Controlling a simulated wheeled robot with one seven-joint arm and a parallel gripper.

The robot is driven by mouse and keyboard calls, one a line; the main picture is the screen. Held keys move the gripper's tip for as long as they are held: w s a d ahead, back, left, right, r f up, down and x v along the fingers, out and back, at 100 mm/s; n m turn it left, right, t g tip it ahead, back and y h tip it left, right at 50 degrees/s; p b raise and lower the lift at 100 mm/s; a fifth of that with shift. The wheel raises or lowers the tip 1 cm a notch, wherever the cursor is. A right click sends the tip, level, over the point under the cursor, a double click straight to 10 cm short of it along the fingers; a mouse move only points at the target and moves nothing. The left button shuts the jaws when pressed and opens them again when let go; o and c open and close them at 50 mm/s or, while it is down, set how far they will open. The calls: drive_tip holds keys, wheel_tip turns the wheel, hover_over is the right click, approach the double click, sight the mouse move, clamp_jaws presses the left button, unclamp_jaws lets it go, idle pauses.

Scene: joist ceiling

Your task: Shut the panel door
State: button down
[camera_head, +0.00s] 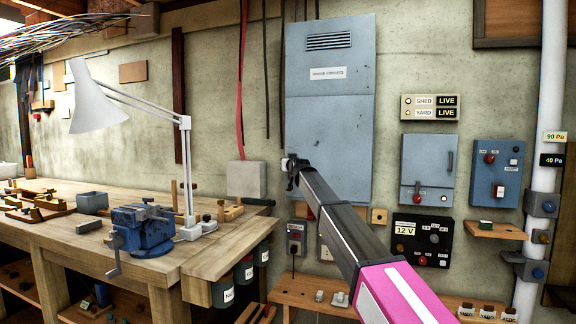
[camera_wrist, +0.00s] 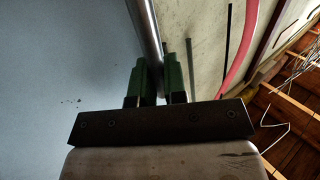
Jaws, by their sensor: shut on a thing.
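The panel door (camera_head: 332,125) is a tall blue-grey metal sheet on the wall, with a vent slot near the top and a white label below it. My gripper (camera_head: 290,163) is at its left edge, at the end of my dark arm. In the wrist view, the gripper's green fingers (camera_wrist: 157,78) are shut around a shiny metal bar or edge (camera_wrist: 148,30) beside the blue-grey door face (camera_wrist: 70,60). I cannot tell whether that strip is a handle or the door's rim. The door looks nearly flat to the wall; any gap behind it is hidden.
A workbench (camera_head: 60,228) with a blue vise (camera_head: 146,230) and white lamp (camera_head: 98,105) stands at left. Smaller blue boxes (camera_head: 428,165) and a white pipe (camera_head: 545,120) are at right. A low wooden shelf (camera_head: 290,290) runs below the panel. A red cable (camera_head: 241,80) hangs left of the door.

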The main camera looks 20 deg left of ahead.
drive_tip(key=c, duration=1.3)
unclamp_jaws()
drive_tip(key=shift+a+r, duration=0.2)
drive_tip(key=shift+r, duration=0.05)
drive_tip(key=shift+d, duration=0.2)
drive_tip(key=v, duration=1)
drive_tip(key=shift+s+d+f, duration=0.15)
drive_tip(key=shift+s+f, duration=0.1)
drive_tip(key=shift+s, duration=0.1)
drive_tip(key=shift+c, duration=0.2)
